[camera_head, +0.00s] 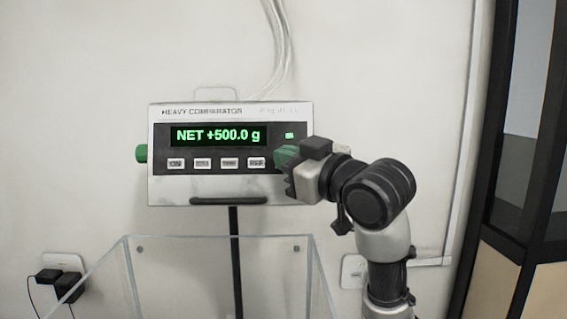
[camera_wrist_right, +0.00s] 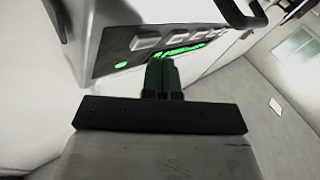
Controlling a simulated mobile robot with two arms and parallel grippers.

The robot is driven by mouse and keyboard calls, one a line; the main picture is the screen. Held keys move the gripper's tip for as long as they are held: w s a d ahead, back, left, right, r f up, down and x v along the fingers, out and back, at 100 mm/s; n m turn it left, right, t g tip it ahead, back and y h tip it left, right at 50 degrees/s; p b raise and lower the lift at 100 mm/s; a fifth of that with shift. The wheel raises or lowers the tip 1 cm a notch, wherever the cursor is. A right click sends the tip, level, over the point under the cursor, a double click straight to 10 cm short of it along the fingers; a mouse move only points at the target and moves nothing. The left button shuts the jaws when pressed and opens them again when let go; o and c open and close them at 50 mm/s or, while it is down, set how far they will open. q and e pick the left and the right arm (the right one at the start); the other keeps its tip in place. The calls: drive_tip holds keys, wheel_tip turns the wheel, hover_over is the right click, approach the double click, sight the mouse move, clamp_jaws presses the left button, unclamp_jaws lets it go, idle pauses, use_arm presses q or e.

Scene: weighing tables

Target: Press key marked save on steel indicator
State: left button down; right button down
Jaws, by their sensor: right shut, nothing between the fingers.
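The steel indicator (camera_head: 230,187) is a grey box with a dark front panel, mounted on a black post. Its lit green display (camera_head: 218,135) reads NET +500.0 g. A row of pale keys (camera_head: 202,164) runs below the display; their small labels are hard to read, so I cannot tell which is save. My right gripper (camera_head: 285,155) is shut and empty, its green fingers at the panel's right end beside the rightmost key. In the right wrist view, the gripper fingers (camera_wrist_right: 160,76) point at the panel near the keys (camera_wrist_right: 151,40). Contact cannot be told. My left gripper is not in view.
A clear open-topped box (camera_head: 215,238) stands below the indicator. A green knob (camera_head: 141,153) sticks out of the indicator's left side. White cables (camera_head: 280,50) run up the wall. A dark-framed cabinet (camera_head: 515,190) is at the right.

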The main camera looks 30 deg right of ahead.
drive_tip(key=shift+w+d+f, duration=0.1)
drive_tip(key=shift+w, duration=0.05)
drive_tip(key=shift+w+d, duration=0.2)
drive_tip(key=shift+w, duration=0.1)
idle(0.8)
drive_tip(key=shift+s+a, duration=0.1)
drive_tip(key=shift+s+a+p, duration=0.3)
drive_tip(key=shift+s, duration=0.25)
drive_tip(key=s, duration=0.1)
drive_tip(key=s+a+r+p, duration=0.1)
drive_tip(key=s+a+p, duration=0.1)
drive_tip(key=s, duration=0.1)
drive_tip(key=shift+a+r, duration=0.25)
drive_tip(key=shift+r, duration=0.05)
idle(0.3)
